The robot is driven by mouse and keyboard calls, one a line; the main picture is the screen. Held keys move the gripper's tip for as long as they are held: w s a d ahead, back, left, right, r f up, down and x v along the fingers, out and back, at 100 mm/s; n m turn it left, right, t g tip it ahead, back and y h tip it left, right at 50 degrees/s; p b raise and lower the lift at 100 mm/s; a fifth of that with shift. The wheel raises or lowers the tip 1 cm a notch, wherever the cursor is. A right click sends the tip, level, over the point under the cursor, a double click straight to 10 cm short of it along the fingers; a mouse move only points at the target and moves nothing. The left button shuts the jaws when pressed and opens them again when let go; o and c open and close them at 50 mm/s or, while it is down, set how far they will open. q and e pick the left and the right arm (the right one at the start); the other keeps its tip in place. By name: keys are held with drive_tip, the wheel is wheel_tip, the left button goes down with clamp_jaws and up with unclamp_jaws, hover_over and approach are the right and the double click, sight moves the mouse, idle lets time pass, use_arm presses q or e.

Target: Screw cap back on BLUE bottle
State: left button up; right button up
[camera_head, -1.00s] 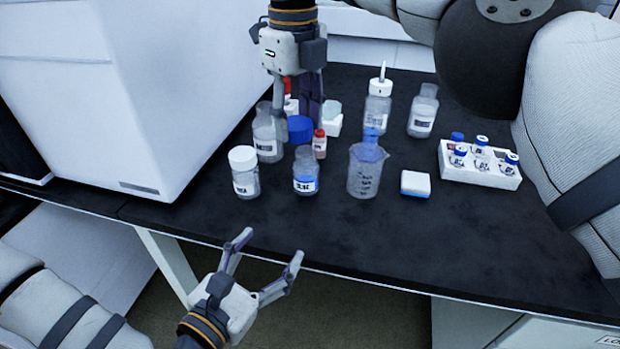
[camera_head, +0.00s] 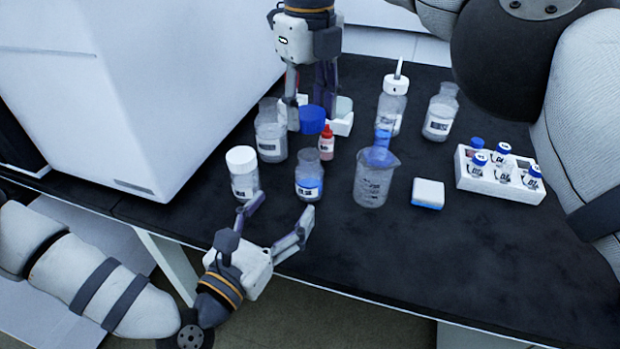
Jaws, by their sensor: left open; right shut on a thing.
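The BLUE bottle (camera_head: 308,180), clear with a white label and blue liquid, stands upright and uncapped on the black bench. My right gripper (camera_head: 311,104) points down from above, shut on a blue cap (camera_head: 311,120). The cap is behind and above the bottle's mouth in the picture, apart from it. My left gripper (camera_head: 280,212) is open and empty at the bench's front edge. One fingertip is close to the white-capped bottle (camera_head: 242,174), the other just below the BLUE bottle. Whether either touches is unclear.
Close around stand a clear bottle (camera_head: 271,136), a small red-capped bottle (camera_head: 326,143) and a beaker (camera_head: 375,178). Further right are a blue-and-white block (camera_head: 428,193) and a vial rack (camera_head: 500,184). A large white machine (camera_head: 120,90) fills the left. The front right bench is clear.

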sight(302, 182)
use_arm(q)
drive_tip(key=x, duration=1.1)
clamp_jaws()
use_arm(e)
drive_tip(key=shift+f, duration=2.5)
drive_tip(key=shift+f, duration=0.9)
drive_tip(key=shift+f, duration=0.55)
